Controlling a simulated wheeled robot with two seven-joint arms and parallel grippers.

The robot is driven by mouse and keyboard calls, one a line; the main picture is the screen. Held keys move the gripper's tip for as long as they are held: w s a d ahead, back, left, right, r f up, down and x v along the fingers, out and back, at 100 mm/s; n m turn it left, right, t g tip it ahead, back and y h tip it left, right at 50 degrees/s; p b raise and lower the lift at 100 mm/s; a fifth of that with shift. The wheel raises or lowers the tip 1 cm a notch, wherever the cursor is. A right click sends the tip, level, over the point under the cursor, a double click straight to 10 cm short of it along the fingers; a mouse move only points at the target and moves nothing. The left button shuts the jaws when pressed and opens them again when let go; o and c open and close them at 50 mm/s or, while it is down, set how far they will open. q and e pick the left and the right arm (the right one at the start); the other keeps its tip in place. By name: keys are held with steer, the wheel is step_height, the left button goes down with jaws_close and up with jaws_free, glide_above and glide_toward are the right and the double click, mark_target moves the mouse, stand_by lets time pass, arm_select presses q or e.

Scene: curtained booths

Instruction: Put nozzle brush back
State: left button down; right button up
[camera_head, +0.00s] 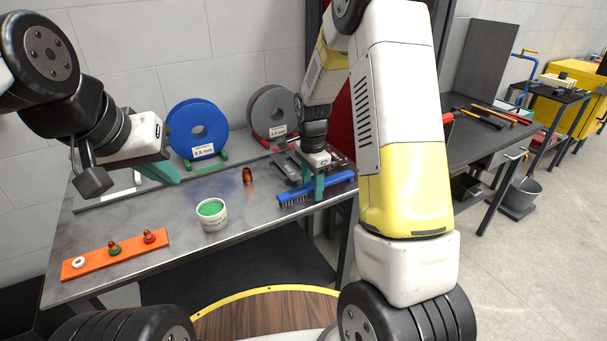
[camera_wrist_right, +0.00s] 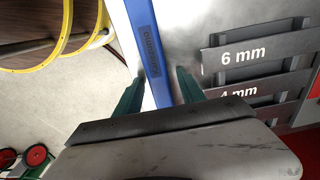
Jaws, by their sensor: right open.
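The nozzle brush (camera_head: 338,180) has a long blue handle and dark bristles at its left end. It lies near the right part of the grey bench. In the right wrist view its blue handle (camera_wrist_right: 150,50) runs between the teal fingers. My right gripper (camera_head: 317,188) is over the brush with its fingers open on both sides of the handle. That gripper also shows in the right wrist view (camera_wrist_right: 161,76). My left gripper (camera_head: 162,172) is above the back left of the bench, and its opening is not clear.
A white tub with green contents (camera_head: 212,214) and a copper nozzle (camera_head: 248,175) stand left of the brush. An orange strip (camera_head: 90,263) holds small parts. Blue (camera_head: 197,128) and grey (camera_head: 272,112) spools stand behind. Grey plates labelled 6 mm (camera_wrist_right: 250,55) and 4 mm lie beside the brush.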

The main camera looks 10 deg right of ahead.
mark_target(312, 186)
steer(key=s+r+n+t+y, duration=0.1)
steer(key=s+r+n, duration=0.3)
steer(key=r, duration=1.4)
steer(key=s+r+n+t, duration=0.2)
steer(key=s+n, duration=0.3)
steer(key=s, duration=0.4)
steer(key=s+r+n+t+y, duration=0.1)
steer(key=s+r+n+t, duration=0.2)
steer(key=s, duration=0.7)
steer(key=r+n, duration=0.1)
steer(key=n, duration=0.1)
steer(key=shift+s+a+n, duration=0.2)
steer(key=shift+s+n, duration=0.1)
